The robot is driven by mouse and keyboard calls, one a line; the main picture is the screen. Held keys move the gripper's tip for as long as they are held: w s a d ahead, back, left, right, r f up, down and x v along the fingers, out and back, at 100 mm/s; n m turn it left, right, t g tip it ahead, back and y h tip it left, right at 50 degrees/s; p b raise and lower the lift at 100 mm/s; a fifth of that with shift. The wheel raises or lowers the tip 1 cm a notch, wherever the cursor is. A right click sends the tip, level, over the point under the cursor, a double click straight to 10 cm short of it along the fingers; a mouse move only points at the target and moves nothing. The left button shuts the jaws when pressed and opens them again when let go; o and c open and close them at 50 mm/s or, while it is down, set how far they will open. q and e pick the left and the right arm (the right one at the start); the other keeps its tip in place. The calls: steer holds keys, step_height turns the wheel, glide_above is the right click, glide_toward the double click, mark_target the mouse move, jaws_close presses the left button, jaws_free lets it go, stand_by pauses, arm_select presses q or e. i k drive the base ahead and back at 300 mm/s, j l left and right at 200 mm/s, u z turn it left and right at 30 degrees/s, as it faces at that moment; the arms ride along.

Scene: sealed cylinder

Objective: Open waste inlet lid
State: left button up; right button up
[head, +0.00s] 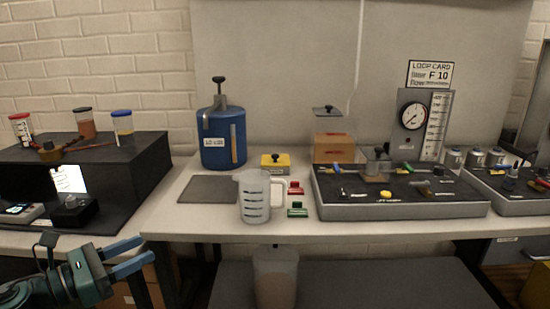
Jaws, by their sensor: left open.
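No label that I can read says waste inlet. My left gripper (148,249) is at the lower left, in front of the table's left end, open and empty, apart from all of these. My right gripper is out of view.
A clear measuring jug (255,196) stands near the front edge, beside red (296,188) and green (298,210) clips. A yellow block (275,163) sits behind it. A grey mat (208,189) lies bare at left. A grey instrument panel (400,209) fills the right.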

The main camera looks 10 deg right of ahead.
mark_target(274, 160)
steer(key=i+l, duration=1.1)
